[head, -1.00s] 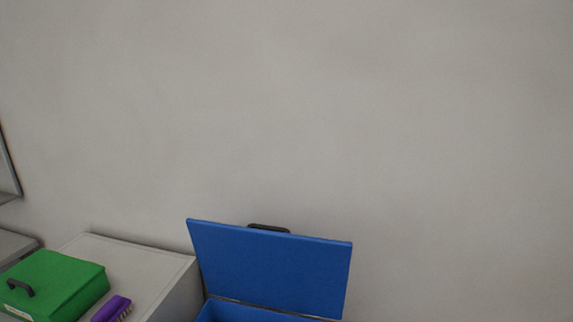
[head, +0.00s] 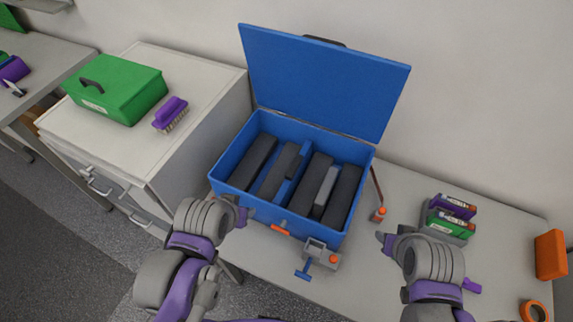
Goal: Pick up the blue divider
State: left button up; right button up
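The blue divider (head: 299,166) appears as a thin blue strip inside the open blue box (head: 228,187), standing between dark grey slabs, which hide part of it. My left gripper (head: 241,213) is in front of the box's front left corner, apart from the divider. My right gripper (head: 384,241) is over the table to the right of the box, also apart from the divider. Neither gripper visibly holds anything. The finger gaps are too small and turned away to tell open from shut.
The raised blue lid (head: 325,80) stands behind the box. A grey clamp-like device (head: 321,254) and a blue T-handle (head: 303,270) are at its front. A small orange-tipped object (head: 379,214) and green and purple packs (head: 449,217) lie to the right. A green case (head: 118,88) and purple brush (head: 171,112) sit on the left cabinet.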

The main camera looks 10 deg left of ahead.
aim_at(294, 174)
jog(key=k+j+z, duration=0.1)
jog(key=j, duration=0.25)
jog(key=k+j, duration=0.15)
jog(key=j, duration=0.15)
jog(key=k+j+z, duration=0.15)
jog(key=j, duration=0.2)
jog(key=k+j+z, duration=0.1)
jog(key=j+z, duration=0.15)
jog(key=j, duration=0.75)
